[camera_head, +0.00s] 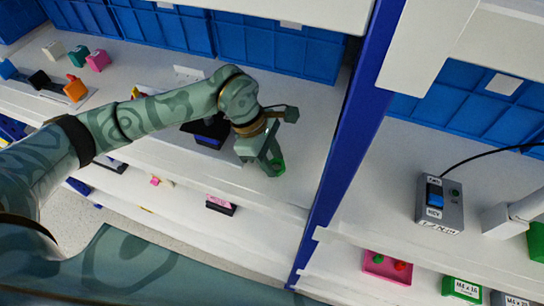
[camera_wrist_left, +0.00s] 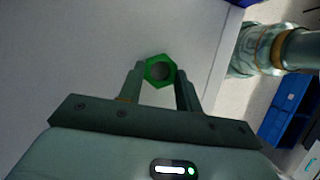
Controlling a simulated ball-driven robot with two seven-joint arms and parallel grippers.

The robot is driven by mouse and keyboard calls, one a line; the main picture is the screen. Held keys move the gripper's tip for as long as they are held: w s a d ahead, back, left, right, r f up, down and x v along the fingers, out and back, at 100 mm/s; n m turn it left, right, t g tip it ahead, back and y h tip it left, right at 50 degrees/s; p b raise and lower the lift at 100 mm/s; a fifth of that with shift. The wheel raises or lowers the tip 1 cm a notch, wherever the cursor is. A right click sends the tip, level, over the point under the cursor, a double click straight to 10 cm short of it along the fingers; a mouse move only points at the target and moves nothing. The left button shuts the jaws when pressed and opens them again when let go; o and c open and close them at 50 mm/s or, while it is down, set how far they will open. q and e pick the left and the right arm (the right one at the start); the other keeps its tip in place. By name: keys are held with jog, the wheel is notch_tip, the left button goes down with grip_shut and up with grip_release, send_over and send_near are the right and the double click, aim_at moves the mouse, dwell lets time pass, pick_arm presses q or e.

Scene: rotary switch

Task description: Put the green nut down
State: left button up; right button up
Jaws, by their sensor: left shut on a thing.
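The green nut (camera_wrist_left: 160,71) is a hexagonal ring with a dark hole, seen between the fingertips in the left wrist view. In the head view only a small green part of the nut (camera_head: 279,166) shows beside the fingers. My left gripper (camera_head: 271,167) is shut on the nut, its fingers pointing down over the white shelf (camera_head: 307,135). In the left wrist view the left gripper (camera_wrist_left: 160,78) holds it by two opposite sides. I cannot tell whether the nut touches the shelf. My right gripper is not in view.
A blue post (camera_head: 340,150) stands right of the gripper. A dark box with blue (camera_head: 208,138) sits left of it, partly behind my arm. Blue bins (camera_head: 280,48) line the back. A grey switch box (camera_head: 440,203) stands beyond the post. Shelf around the nut is bare.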

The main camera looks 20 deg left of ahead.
pick_arm(q)
jog(key=shift+f, duration=0.1)
jog(key=o, duration=0.9)
jog(key=shift+o, duration=0.2)
jog(key=shift+a+r, duration=0.1)
jog(key=shift+r, duration=0.3)
jog(key=v, duration=1.1)
jog(key=shift+r, duration=0.25)
jog(key=shift+f, duration=0.1)
